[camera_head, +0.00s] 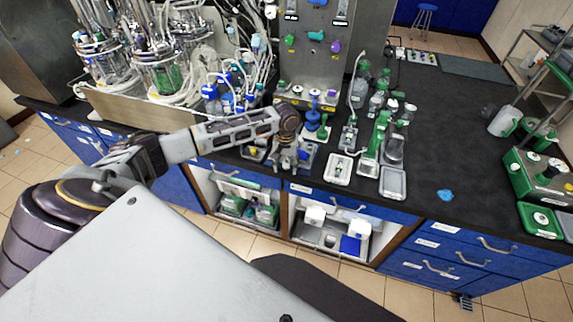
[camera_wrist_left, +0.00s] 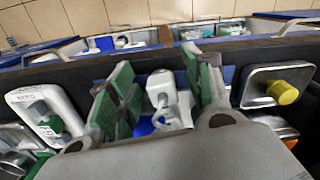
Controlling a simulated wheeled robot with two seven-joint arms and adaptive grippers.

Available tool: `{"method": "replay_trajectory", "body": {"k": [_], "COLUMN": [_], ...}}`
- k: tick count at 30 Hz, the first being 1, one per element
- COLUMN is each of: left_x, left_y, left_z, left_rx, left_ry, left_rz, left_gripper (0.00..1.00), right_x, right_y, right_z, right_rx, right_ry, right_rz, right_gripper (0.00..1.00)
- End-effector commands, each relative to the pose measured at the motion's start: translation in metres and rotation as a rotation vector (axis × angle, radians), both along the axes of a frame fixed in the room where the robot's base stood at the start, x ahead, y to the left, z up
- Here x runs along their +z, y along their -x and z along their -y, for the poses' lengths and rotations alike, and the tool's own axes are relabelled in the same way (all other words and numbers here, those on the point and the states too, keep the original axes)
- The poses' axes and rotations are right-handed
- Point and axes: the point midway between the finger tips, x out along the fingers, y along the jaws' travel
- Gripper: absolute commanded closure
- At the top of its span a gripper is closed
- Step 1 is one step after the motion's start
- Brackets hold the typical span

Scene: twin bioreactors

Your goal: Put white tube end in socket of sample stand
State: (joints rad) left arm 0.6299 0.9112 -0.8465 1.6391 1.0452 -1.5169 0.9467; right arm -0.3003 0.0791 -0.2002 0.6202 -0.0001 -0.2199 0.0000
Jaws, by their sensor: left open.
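My left gripper (camera_head: 287,158) is over the front edge of the black bench, pointing down. In the left wrist view its green-padded fingers (camera_wrist_left: 160,98) stand apart. A small pale fitting (camera_wrist_left: 162,90) shows between them over a blue tray (camera_head: 308,158); no finger clearly touches it. I cannot tell whether this fitting is the sample stand or the tube end. A pale tube (camera_head: 355,82) rises from a small grey block (camera_head: 348,136) to the right of the gripper; I cannot tell whether it is the task's white tube. My right gripper is out of view.
A white tray (camera_head: 340,168) with a small green part lies right of the gripper. A metal tray with a yellow knob (camera_wrist_left: 283,92) lies on its other side. Several bottles stand further right. Glass bioreactors (camera_head: 160,72) stand at the left. The right bench holds a blue item (camera_head: 445,196) and free room.

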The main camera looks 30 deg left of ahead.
Motion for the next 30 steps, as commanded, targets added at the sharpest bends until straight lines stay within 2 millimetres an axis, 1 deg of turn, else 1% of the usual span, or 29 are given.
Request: {"method": "replay_trajectory", "body": {"k": [7, 8, 18, 26, 30], "left_x": [0.0002, 0.0002, 0.0004, 0.0013, 0.0068], "left_y": [0.0001, 0.0001, 0.0000, -0.0001, -0.0004], "left_z": [0.0003, 0.0003, 0.0002, 0.0002, 0.0004], "left_rx": [0.000, 0.000, 0.000, 0.000, 0.000], "left_ry": [0.000, 0.000, 0.000, 0.001, 0.001], "left_rz": [0.000, 0.000, 0.000, 0.000, 0.001], "left_gripper": [0.50, 0.53, 0.96, 0.96, 0.96], "right_x": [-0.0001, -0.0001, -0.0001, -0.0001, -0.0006], "right_y": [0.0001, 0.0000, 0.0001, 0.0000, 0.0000], "right_z": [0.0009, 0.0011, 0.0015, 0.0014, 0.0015], "right_rx": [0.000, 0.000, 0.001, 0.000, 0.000], "right_ry": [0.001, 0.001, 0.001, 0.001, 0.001], "right_rz": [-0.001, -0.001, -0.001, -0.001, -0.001], "right_gripper": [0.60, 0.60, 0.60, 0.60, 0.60]}}
